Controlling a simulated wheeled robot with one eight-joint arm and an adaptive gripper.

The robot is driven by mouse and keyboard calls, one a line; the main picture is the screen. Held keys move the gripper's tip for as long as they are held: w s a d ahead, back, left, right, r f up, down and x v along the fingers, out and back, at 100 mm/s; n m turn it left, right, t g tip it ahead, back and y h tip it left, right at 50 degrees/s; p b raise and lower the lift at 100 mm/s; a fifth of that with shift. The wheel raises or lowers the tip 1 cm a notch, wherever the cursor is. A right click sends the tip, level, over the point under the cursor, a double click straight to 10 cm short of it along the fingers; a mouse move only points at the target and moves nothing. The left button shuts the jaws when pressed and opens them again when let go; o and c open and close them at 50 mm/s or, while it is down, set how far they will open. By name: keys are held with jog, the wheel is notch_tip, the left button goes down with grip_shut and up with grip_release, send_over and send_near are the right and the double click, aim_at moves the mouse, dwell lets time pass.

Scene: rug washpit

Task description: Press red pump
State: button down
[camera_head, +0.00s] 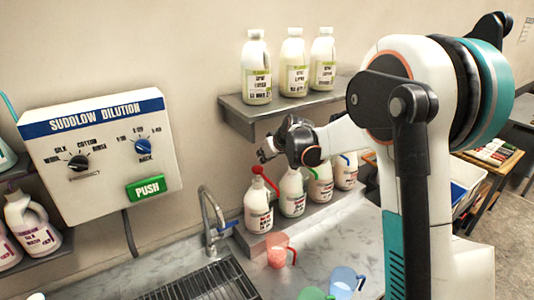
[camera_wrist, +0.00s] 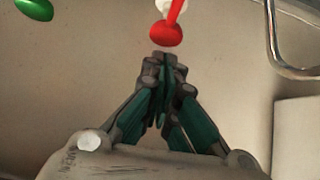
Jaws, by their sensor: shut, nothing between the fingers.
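The red pump (camera_head: 258,171) sits on top of the leftmost white bottle (camera_head: 258,207) in the row on the lower shelf. In the head view my gripper (camera_head: 265,154) is just above the pump. In the wrist view the red pump (camera_wrist: 166,33) is just beyond the tips of my gripper (camera_wrist: 166,62), with a small gap in the picture. The fingers are together and hold nothing. I cannot tell whether the tips touch the pump.
Bottles with green (camera_head: 313,172) and blue (camera_head: 344,158) pumps stand to the right. The upper shelf (camera_head: 285,112) holds three more bottles. A faucet (camera_head: 212,225) and a pink jug (camera_head: 280,252) are below. The dilution panel (camera_head: 105,190) is at left.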

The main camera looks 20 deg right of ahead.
aim_at(259, 169)
jog(key=shift+x, duration=2.2)
